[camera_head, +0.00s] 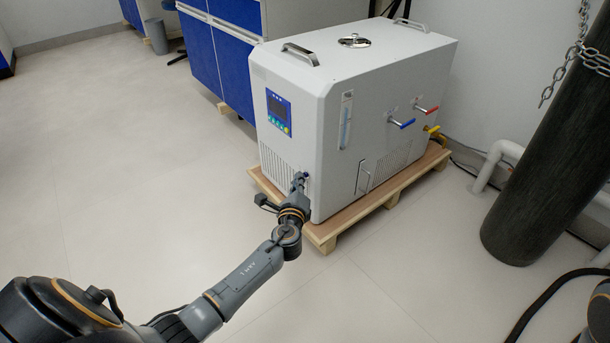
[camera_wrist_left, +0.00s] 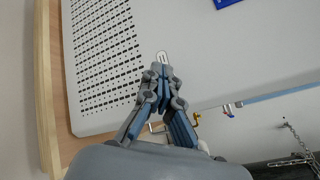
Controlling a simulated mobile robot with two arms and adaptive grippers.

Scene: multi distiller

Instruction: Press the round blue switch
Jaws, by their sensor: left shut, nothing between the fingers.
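The white distiller machine (camera_head: 400,75) stands on a wooden pallet (camera_head: 380,203). My left gripper (camera_head: 300,178) is at the lower right of its front face, beside the vent slots, with its fingers pointing at the panel. In the left wrist view the gripper (camera_wrist_left: 161,70) is shut and empty. Its tips are close to a small pale oblong fitting (camera_wrist_left: 163,57) on the panel; I cannot tell whether they touch it. The round blue switch is not clearly seen; a tiny blue spot shows at the fingertips in the head view, but it may be part of the fingers.
A blue control panel (camera_head: 278,112) is higher on the front face. Blue-handled (camera_head: 403,123) and red-handled (camera_head: 427,108) valves stick out of the right side. A dark cylinder (camera_head: 545,165) with a chain stands at the right. The floor at the left is clear.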

